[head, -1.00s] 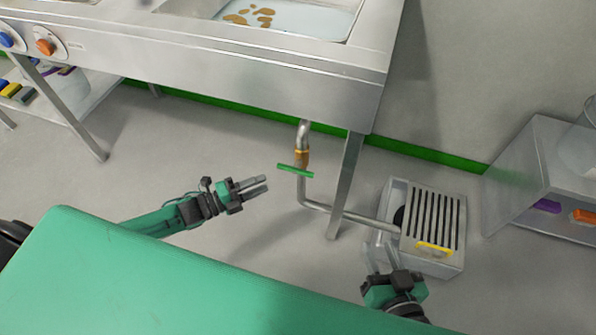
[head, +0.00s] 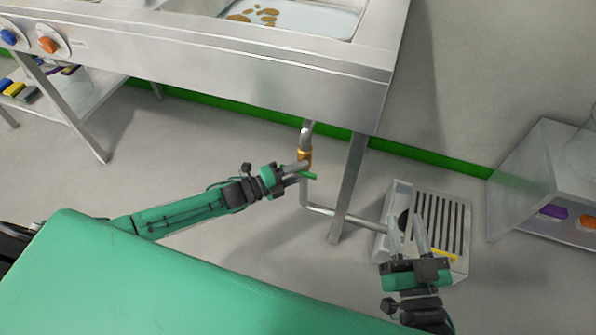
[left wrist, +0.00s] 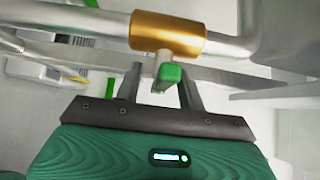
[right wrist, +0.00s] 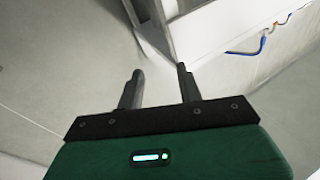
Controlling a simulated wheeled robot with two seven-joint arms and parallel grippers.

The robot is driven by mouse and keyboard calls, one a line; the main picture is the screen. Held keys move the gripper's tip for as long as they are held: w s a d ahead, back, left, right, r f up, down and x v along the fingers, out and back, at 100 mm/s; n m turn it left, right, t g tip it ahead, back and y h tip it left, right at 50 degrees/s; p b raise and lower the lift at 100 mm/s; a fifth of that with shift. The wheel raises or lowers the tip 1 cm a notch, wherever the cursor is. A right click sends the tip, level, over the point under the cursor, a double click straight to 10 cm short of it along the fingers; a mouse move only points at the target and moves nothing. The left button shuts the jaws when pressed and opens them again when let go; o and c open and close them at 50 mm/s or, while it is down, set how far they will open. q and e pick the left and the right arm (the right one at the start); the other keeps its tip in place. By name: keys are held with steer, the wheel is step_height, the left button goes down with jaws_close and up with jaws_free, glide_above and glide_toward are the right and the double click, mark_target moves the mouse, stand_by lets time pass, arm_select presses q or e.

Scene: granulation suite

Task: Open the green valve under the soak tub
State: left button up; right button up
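The soak tub (head: 260,75) stands at the top of the head view, with a drain pipe (head: 325,211) running down below it. The pipe carries a brass valve body (head: 304,156) with a green handle (head: 309,175). My left gripper (head: 296,171) is at the handle and covers part of it. In the left wrist view the fingers are apart, with the green handle (left wrist: 168,74) between them, nearer the right finger, below the brass body (left wrist: 167,34). Contact cannot be told. My right gripper (head: 408,238) is open and empty in front of the grated drain box.
The drain box (head: 459,265) with a dark grate and yellow handle (head: 444,254) sits on the floor at the pipe's end. A tub leg (head: 348,185) stands right of the valve. A grey cabinet (head: 535,165) is at right. A green surface (head: 150,280) fills the lower left.

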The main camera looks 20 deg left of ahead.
arm_select(q)
steer(key=shift+c, duration=0.4)
jaws_close()
